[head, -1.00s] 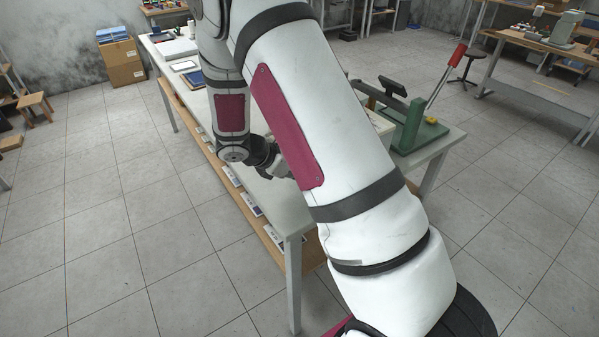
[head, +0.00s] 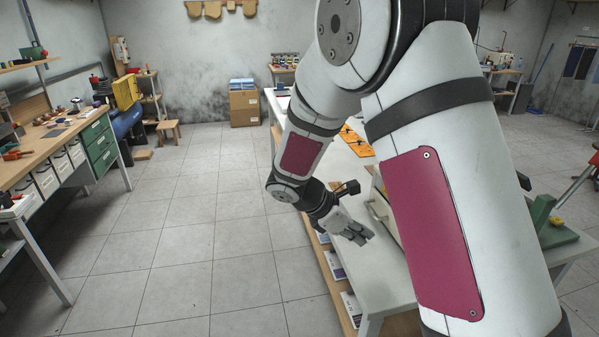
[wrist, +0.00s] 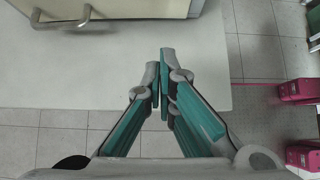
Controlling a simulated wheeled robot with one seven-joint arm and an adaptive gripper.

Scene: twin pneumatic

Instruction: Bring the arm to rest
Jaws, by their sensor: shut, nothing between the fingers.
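My gripper (head: 358,232) shows in the head view at the end of my bent arm, over the near part of a long pale table (head: 385,285). In the wrist view my gripper (wrist: 160,75) points over the edge of the white tabletop (wrist: 90,75). Its teal-lined fingers are together at the tips, with nothing held between them. My large white arm link with a crimson panel covers much of the table in the head view.
A cream box with a metal handle (wrist: 62,20) stands on the tabletop near my fingers. Orange pieces (head: 357,141) lie farther back. A green press (head: 550,225) stands at right. A workbench with drawers (head: 60,150) is at left. The tiled floor between is clear.

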